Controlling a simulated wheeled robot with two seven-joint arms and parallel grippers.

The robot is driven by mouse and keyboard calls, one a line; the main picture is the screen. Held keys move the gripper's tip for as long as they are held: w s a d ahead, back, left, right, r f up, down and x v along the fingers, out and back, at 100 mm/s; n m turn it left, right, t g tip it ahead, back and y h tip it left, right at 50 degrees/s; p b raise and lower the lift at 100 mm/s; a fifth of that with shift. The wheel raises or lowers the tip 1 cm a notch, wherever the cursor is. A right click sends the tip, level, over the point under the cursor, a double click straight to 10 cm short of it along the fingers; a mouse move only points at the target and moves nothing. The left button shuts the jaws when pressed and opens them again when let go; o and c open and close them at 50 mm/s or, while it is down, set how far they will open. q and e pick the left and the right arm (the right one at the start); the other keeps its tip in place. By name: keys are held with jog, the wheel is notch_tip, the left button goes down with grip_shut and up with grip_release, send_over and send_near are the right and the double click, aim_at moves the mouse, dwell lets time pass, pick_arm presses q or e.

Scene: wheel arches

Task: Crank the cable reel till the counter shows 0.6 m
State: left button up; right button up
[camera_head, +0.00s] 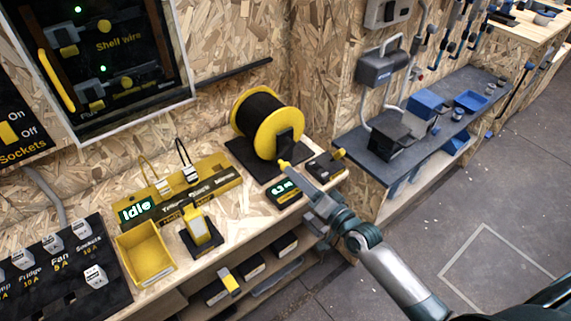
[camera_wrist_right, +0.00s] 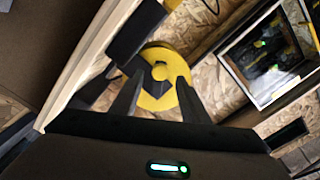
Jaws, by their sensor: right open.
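The cable reel (camera_head: 268,122) has yellow flanges and a dark drum. It stands on a black base on the wooden bench. Its yellow crank handle (camera_head: 284,163) sticks out at the lower front of the reel. The counter (camera_head: 285,190) in front of the base glows green and seems to read 0.3 m. My right gripper (camera_head: 298,175) is open, close by the handle. In the right wrist view, the yellow reel side (camera_wrist_right: 160,62) lies beyond and between the spread fingers (camera_wrist_right: 160,85). Whether a finger touches the handle cannot be told. My left gripper is not in view.
A yellow panel reading Idle (camera_head: 136,210), a yellow bin (camera_head: 147,255) and a yellow-and-black device (camera_head: 200,230) stand left of the counter. A small black box (camera_head: 326,165) sits right of the reel. A dark shelf (camera_head: 440,130) with blue trays lies further right.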

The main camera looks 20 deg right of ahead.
aim_at(285, 166)
jog(key=x, duration=0.4)
jog(key=shift+w, duration=0.1)
jog(key=shift+x, duration=0.9)
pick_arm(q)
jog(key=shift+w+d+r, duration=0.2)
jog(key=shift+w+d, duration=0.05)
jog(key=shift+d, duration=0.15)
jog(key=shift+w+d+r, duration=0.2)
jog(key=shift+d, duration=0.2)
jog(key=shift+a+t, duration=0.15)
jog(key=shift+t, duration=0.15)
pick_arm(e)
jog(key=shift+c, duration=0.5)
